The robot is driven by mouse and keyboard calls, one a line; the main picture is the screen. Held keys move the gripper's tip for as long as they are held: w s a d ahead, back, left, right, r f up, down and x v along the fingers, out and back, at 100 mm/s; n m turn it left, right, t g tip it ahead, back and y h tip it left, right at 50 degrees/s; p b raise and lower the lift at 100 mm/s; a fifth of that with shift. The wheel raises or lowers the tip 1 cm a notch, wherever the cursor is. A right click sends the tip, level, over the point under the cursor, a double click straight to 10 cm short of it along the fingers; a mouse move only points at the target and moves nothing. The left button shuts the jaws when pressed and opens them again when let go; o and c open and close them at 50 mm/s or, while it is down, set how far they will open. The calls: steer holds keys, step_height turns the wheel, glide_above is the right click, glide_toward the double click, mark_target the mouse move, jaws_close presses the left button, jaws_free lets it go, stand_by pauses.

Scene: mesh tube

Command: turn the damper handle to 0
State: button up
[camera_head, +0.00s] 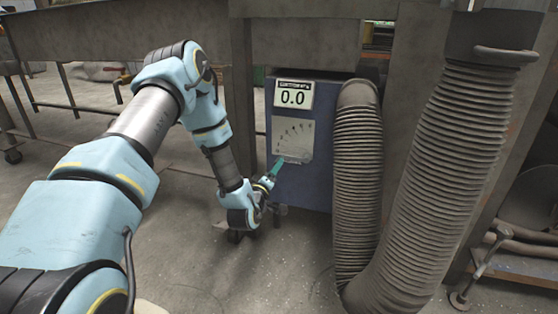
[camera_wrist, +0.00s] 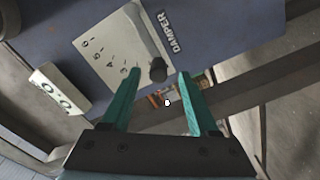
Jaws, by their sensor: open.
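The blue damper box (camera_head: 300,190) stands under the bench, with a pale scale plate (camera_head: 293,138) on its front. In the wrist view the scale plate (camera_wrist: 103,48) carries printed marks beside a "DAMPER" label (camera_wrist: 172,32). The damper handle (camera_wrist: 157,70) shows as a grey bar with a dark rounded end. My gripper (camera_wrist: 159,73) is open, and the handle's dark end appears between its teal fingertips; I cannot tell whether they touch it. In the head view my gripper (camera_head: 278,166) is at the plate's lower edge, and the handle cannot be made out.
A thick ribbed hose (camera_head: 358,170) runs down the box's right side, with a wider one (camera_head: 445,160) beyond. A metal bench leg (camera_head: 241,90) stands left of the box. The floor at left is mostly open.

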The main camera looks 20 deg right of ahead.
steer(key=shift+v, duration=1.5)
steer(key=w+a+r+m+g+y+p, duration=0.1)
steer(key=a+r+m+g+y, duration=0.2)
steer(key=a, duration=0.6)
steer(key=w+a+r+m+g+y+p, duration=0.15)
steer(key=a+r+y, duration=0.35)
steer(key=a, duration=0.5)
steer(key=s+a+r+g+y, duration=0.2)
steer(key=s+a+r+g, duration=0.15)
steer(key=s+a, duration=0.5)
steer(key=s+a+r+g+y, duration=0.25)
steer(key=s+a+r, duration=0.25)
steer(key=s+a, duration=0.35)
step_height(320, 180, up, 38)
steer(key=s+g+p, duration=0.1)
steer(key=p, duration=3.7)
steer(key=shift+s+f+p, duration=0.2)
steer(key=shift+p, duration=0.2)
